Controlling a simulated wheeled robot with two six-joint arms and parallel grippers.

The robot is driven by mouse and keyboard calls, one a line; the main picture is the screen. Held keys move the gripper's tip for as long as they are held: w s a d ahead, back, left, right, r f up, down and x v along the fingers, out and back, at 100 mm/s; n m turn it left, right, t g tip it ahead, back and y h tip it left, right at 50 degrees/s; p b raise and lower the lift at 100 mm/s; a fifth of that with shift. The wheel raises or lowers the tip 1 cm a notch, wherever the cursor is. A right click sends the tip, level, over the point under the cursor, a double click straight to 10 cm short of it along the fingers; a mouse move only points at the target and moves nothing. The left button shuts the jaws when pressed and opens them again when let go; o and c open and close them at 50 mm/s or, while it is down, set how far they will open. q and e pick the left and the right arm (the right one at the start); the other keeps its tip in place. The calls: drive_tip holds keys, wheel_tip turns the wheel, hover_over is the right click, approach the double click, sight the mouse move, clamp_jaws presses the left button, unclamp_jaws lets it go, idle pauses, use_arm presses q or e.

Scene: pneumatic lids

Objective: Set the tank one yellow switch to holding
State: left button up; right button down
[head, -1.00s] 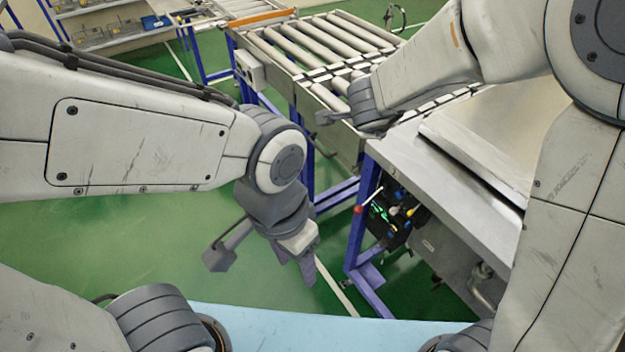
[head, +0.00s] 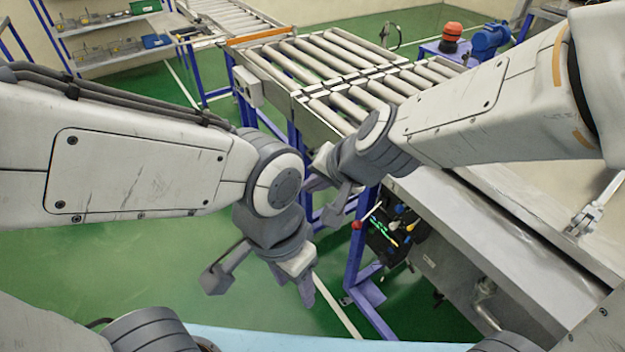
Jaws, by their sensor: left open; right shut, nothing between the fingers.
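A dark control block (head: 383,250) with green lights, a red-knobbed lever (head: 357,225) and small blue and yellow parts sits below the steel tank's left end. A yellow switch handle (head: 410,227) shows on its right side; which yellow part belongs to tank one, and its setting, I cannot tell. My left gripper (head: 258,281) is open and empty, left of the block and apart from it. My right gripper (head: 328,196) is shut and empty, above and left of the block, near the red-knobbed lever in the picture; contact is not visible.
The steel tank (head: 500,260) with its flat top fills the lower right. A blue frame post (head: 355,262) stands beside the control block. A roller conveyor (head: 330,70) lies behind my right gripper. Open green floor (head: 120,262) lies to the left.

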drive_tip(key=shift+s+f+n+g, duration=0.25)
drive_tip(key=shift+s+n+g, duration=0.15)
drive_tip(key=shift+s+n, duration=0.5)
drive_tip(key=shift+s, duration=0.2)
drive_tip(key=s+d+f+n+g+h, duration=0.1)
drive_tip(key=d+f+h, duration=0.25)
drive_tip(key=d, duration=0.75)
drive_tip(key=s+d+f+n+g+h, duration=0.15)
drive_tip(key=d+f, duration=0.35)
drive_tip(key=d, duration=0.6)
drive_tip(key=s+a+r+n+g, duration=0.1)
drive_tip(key=s+a+r+n, duration=0.2)
drive_tip(key=s+a, duration=0.3)
drive_tip(key=s+a+r+n+g, duration=0.1)
drive_tip(key=s+a+r+n, duration=0.2)
drive_tip(key=s+a, duration=0.3)
drive_tip(key=shift+s+a+y, duration=0.4)
drive_tip(key=shift+a, duration=0.6)
